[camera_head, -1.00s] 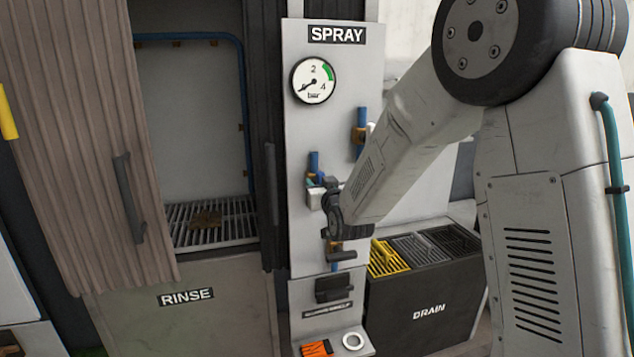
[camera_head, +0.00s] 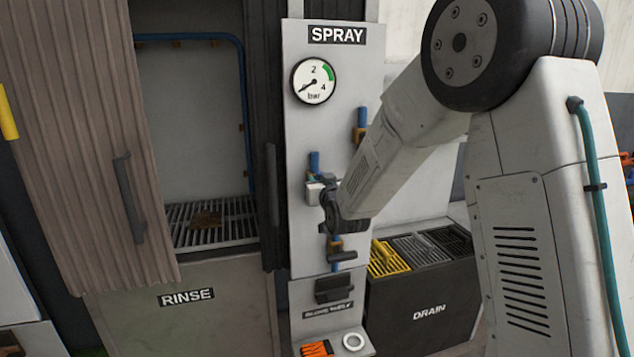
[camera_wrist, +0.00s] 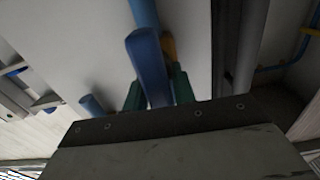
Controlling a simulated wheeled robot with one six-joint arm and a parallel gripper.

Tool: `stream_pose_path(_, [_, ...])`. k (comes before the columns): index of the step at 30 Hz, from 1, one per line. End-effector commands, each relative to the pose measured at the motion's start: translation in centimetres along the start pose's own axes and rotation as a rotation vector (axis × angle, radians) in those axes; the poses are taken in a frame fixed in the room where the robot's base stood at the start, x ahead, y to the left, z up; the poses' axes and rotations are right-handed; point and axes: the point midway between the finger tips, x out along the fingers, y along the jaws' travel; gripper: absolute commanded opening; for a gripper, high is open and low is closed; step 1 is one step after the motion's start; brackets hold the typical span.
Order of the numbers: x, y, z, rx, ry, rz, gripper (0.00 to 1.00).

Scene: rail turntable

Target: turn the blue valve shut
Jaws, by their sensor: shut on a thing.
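The blue valve's lever (camera_wrist: 148,65) stands between the two green fingers of my gripper (camera_wrist: 158,93) in the wrist view. The gripper is shut on it. A brass valve body (camera_wrist: 168,47) and a blue pipe (camera_wrist: 143,12) show just behind the lever. In the head view my gripper (camera_head: 317,182) is at the middle of the white SPRAY panel (camera_head: 312,130), just below an upright blue pipe (camera_head: 314,161). My wrist and forearm hide most of the valve there, so I cannot tell the lever's exact angle.
A pressure gauge (camera_head: 314,81) is above, its needle low at the left. Other blue-and-brass fittings sit at upper right (camera_head: 361,125) and below (camera_head: 335,246). The RINSE cabinet (camera_head: 190,300) is left, the DRAIN box (camera_head: 425,300) right. An orange item and a white ring (camera_head: 353,342) lie on the lower shelf.

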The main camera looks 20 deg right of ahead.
Motion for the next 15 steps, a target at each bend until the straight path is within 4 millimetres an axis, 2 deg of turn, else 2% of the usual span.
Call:
stream_pose_path(8, [-0.05,0.01,0.16,0.037,-0.004,-0.003,0.03])
stream_pose_path(15, [-0.07,0.22,0.22,0.148,-0.005,-0.002,0.03])
